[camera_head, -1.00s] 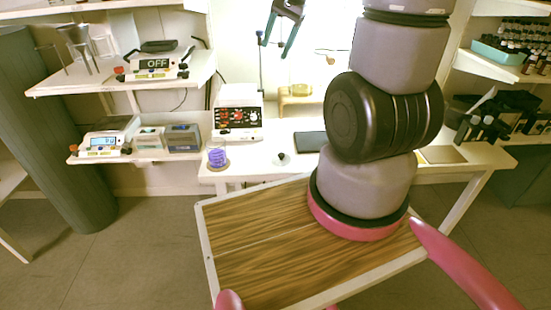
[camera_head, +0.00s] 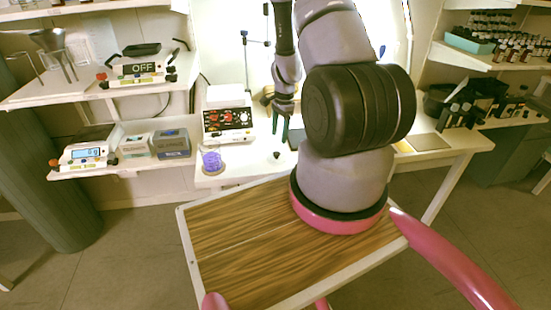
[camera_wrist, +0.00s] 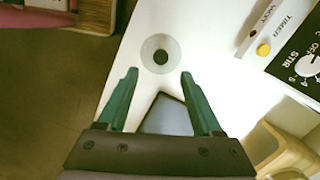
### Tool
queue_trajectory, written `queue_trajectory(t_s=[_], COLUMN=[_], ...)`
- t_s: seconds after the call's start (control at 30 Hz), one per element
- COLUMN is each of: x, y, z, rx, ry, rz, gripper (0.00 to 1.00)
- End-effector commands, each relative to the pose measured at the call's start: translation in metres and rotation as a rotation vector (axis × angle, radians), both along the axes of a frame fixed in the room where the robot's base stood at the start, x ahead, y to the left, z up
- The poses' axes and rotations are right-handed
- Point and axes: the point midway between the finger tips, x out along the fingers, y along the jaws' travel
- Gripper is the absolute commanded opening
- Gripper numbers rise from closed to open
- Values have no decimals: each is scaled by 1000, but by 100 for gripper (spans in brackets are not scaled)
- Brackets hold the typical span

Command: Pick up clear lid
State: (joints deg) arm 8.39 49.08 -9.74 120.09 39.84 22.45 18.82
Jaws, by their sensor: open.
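The clear lid (camera_wrist: 148,48) is a round translucent disc with a dark knob in its middle, lying flat on the white table in the wrist view. In the head view only its small dark knob (camera_head: 277,155) stands out, near the table's front edge. My gripper (camera_wrist: 160,74) is open and empty, its two green fingers pointing at the lid, which shows just beyond the fingertips and centred between them. In the head view my gripper (camera_head: 280,127) hangs over the table, behind the knob. I cannot tell its exact height.
A glass with purple contents (camera_head: 211,161) is at the table's front left. A dark flat pad (camera_wrist: 168,116) lies near the lid. A wood-topped surface (camera_head: 235,235) is in front.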

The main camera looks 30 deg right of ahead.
Motion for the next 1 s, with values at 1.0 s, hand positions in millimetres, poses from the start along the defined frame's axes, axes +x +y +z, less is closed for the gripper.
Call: queue_trajectory(t_s=[1.0], x=[1], y=[9], z=[-80], rx=[1], ry=[-1], rz=[2], gripper=[33])
